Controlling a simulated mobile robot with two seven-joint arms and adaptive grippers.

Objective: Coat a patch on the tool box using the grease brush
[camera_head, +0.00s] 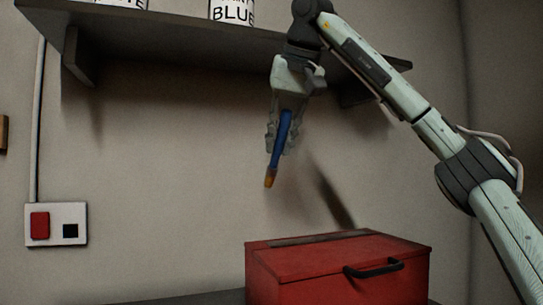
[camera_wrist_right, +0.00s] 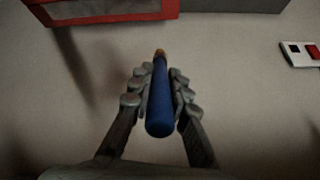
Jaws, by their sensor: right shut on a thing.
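The grease brush (camera_head: 283,135) has a blue handle and an orange-brown tip that points down. My right gripper (camera_head: 279,140) is shut on its handle and holds it in the air, above and to the left of the tool box. In the right wrist view the blue brush (camera_wrist_right: 160,108) lies between the two fingers (camera_wrist_right: 160,95), its tip pointing away. The red tool box (camera_head: 300,278) has a black handle on its front and stands at the bottom of the head view. Its red edge also shows in the wrist view (camera_wrist_right: 130,17). My left gripper is out of view.
A dark shelf (camera_head: 190,35) with paint cans, one labelled BLUE (camera_head: 232,12), hangs above. A wall socket plate with a red switch (camera_head: 56,224) is at the left. The tool box stands on a dark surface (camera_head: 190,297). The air left of the brush is clear.

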